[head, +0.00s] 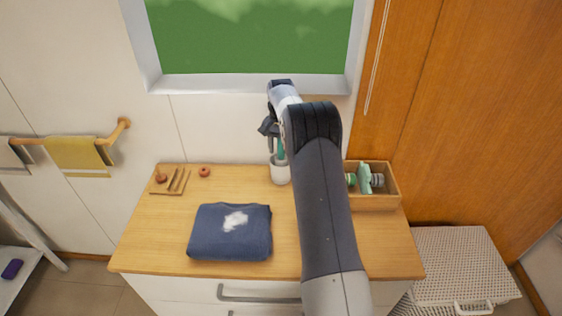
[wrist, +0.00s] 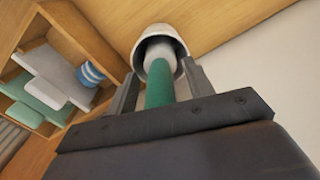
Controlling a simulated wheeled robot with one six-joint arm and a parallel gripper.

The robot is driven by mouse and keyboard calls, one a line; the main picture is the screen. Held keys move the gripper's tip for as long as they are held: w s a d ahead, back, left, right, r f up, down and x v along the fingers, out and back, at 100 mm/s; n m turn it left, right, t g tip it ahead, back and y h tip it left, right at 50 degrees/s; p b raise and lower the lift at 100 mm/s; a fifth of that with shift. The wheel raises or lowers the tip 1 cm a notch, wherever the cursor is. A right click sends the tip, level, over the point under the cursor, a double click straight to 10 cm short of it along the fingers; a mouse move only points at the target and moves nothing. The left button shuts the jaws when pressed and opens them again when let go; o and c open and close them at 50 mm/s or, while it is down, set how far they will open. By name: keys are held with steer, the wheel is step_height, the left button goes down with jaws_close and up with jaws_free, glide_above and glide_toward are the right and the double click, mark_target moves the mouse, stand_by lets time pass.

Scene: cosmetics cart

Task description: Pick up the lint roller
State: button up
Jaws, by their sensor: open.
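The lint roller, with a green handle (wrist: 160,85) and a pale roll end, stands handle up in a white cup (wrist: 150,32). In the head view the cup (head: 280,174) is at the back of the wooden dresser, with a bit of the green handle (head: 281,152) above it. My gripper (wrist: 162,84) is open, with one finger on each side of the handle just above the cup's rim. I cannot tell whether either finger touches the handle. In the head view my gripper (head: 270,128) is partly hidden by my arm.
A wooden box (head: 378,201) with green and white items stands right of the cup. A folded blue cloth (head: 230,246) with white fluff (head: 236,220) lies in front. The wall and window are close behind.

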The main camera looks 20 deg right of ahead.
steer(key=shift+c, duration=0.4)
steer(key=c, duration=1)
